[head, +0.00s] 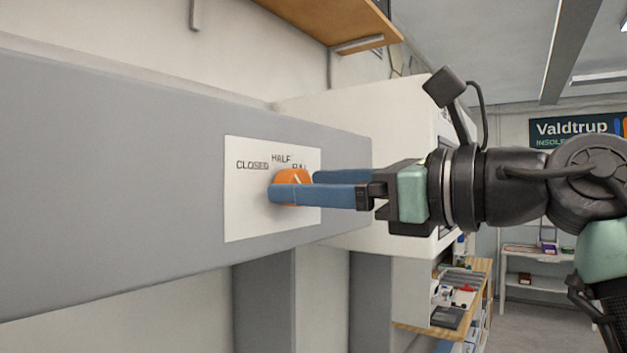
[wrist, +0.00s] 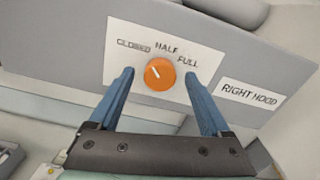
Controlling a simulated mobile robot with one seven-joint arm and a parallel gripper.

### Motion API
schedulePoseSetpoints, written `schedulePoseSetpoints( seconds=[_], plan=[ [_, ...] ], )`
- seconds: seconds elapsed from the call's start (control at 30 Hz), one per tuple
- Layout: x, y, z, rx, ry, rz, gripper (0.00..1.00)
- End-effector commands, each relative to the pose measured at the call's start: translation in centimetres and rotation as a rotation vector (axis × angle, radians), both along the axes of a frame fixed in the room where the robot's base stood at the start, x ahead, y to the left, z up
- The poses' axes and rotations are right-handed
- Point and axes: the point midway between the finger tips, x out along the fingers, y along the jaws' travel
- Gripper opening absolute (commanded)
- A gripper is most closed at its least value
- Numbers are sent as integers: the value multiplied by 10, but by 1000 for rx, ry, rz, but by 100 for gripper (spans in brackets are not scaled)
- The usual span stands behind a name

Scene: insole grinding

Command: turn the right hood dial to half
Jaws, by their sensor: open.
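The orange round dial (head: 291,177) sits on a white label plate (head: 250,205) on the grey hood front. The plate reads CLOSED, HALF and FULL, left to right. In the wrist view the dial (wrist: 160,82) has a white pointer line slanting to the upper left, toward CLOSED. My gripper (head: 294,186) is open, with its blue fingers on either side of the dial. The wrist view shows a gap between the dial and each finger of my gripper (wrist: 159,75). In the head view the near finger hides the dial's lower part.
A RIGHT HOOD sign (wrist: 251,95) is right of the plate. A white cabinet (head: 400,110) stands beyond the grey hood front (head: 120,180). A wooden shelf (head: 330,18) hangs above. Shelving with small items (head: 540,262) stands at the far right, with open floor before it.

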Motion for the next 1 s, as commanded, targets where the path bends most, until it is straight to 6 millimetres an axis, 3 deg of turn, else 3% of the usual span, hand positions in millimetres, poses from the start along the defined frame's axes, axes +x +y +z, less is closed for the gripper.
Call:
schedulePoseSetpoints(
  seconds=[0.33,0.8,1.0],
  plan=[
    [3,4,-1,0,1,1,82],
    [3,4,-1,0,1,1,0],
    [3,4,-1,5,11,1,0]
  ],
)
